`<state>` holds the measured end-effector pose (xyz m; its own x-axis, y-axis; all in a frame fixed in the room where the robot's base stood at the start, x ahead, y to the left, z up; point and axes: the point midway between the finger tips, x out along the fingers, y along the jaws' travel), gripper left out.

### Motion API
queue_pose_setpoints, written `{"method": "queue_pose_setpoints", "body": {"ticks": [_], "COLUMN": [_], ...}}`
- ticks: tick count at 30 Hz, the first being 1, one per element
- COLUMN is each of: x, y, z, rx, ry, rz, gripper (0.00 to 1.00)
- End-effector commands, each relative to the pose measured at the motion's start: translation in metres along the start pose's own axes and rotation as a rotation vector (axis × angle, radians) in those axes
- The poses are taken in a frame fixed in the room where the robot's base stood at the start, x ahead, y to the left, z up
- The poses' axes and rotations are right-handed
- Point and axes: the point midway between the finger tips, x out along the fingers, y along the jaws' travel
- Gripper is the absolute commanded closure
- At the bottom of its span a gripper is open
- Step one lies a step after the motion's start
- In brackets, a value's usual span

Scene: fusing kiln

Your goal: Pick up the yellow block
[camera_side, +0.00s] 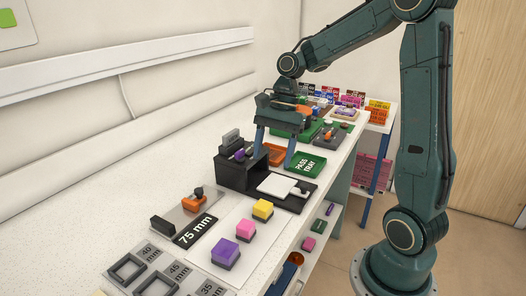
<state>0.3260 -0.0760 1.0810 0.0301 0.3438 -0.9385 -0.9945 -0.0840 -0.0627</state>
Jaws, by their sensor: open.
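The yellow block (263,208) sits on a white sheet on the counter, at the far end of a row. A pink block (245,229) and a purple block (226,250) stand nearer the camera in the same row.
A dark box (236,174) with a pale plate (278,185) in front stands beyond the blocks. A green pass tray (306,165) lies to its right. A 75 mm gauge (195,230) with an orange clamp and grey square frames (127,268) lie left of the blocks. The counter's edge is on the right.

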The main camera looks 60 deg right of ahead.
Motion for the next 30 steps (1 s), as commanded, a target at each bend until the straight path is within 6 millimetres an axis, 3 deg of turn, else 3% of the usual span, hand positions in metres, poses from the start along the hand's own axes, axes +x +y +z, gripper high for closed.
{"method": "queue_pose_setpoints", "body": {"ticks": [6, 17, 30], "x": [0.006, 0.014, 0.073], "y": [-0.004, -0.004, -0.003], "z": [-0.016, -0.016, -0.013], "rx": [0.116, 0.126, 0.124], "ry": [-0.041, -0.045, -0.045], "rz": [0.018, 0.022, 0.023], "gripper": [0.38, 0.38, 0.38]}}
